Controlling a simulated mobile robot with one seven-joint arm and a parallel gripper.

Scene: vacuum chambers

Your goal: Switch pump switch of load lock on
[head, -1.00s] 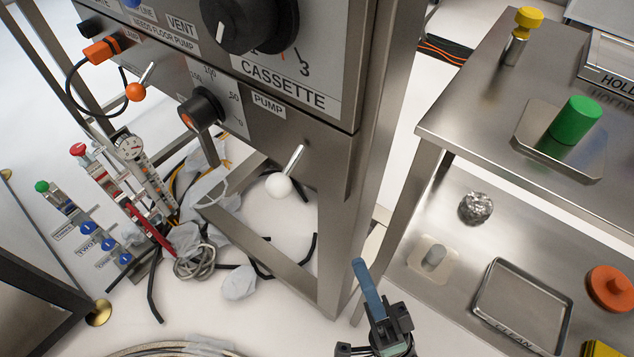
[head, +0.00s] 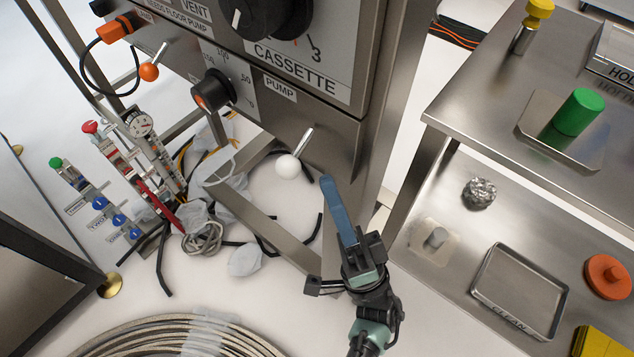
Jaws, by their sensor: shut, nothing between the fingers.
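The pump switch is a metal toggle lever with a white ball end (head: 288,166), below the PUMP label (head: 280,88) on the steel front panel (head: 310,130) in the head view. The lever slants down and left from the panel. My gripper (head: 327,184) has blue fingers pressed together, with nothing between them. Its tip points up and left and appears a short way right of and slightly below the white ball, with a gap in the picture. I cannot tell the depth between them.
An orange-ball toggle (head: 149,72) and a black knob (head: 213,90) are to the left on the panel. A steel frame post (head: 375,120) stands behind my gripper. A steel cart (head: 470,95) is at the right. Coiled hose (head: 150,340) lies on the floor.

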